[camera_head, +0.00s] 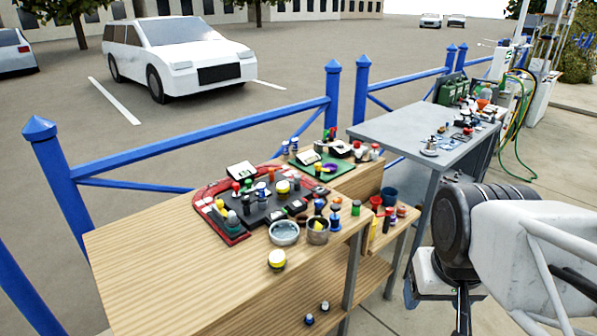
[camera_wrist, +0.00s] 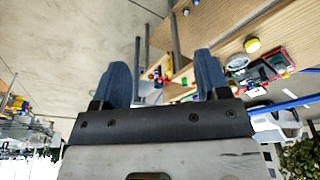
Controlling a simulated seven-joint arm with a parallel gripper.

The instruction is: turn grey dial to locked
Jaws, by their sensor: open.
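My gripper (camera_wrist: 162,76) is open and empty in the wrist view, its two blue fingers well apart. The wooden table's contents lie beyond the fingers, not between them at reach. In the head view a dark panel (camera_head: 262,212) with a red border sits on the wooden table and carries several small knobs. A grey knob (camera_head: 232,218) stands near its left end. A round grey fitting (camera_head: 430,149) also sits on the grey table further back. I cannot tell which of these is the grey dial, or read any dial's setting.
The wooden table (camera_head: 150,262) has free room at left. Two bowls (camera_head: 284,233) and a yellow-topped knob (camera_head: 277,260) stand before the panel. A green board (camera_head: 318,172) sits behind it. The grey table (camera_head: 392,124) holds more parts at right. A blue railing (camera_head: 335,100) runs behind.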

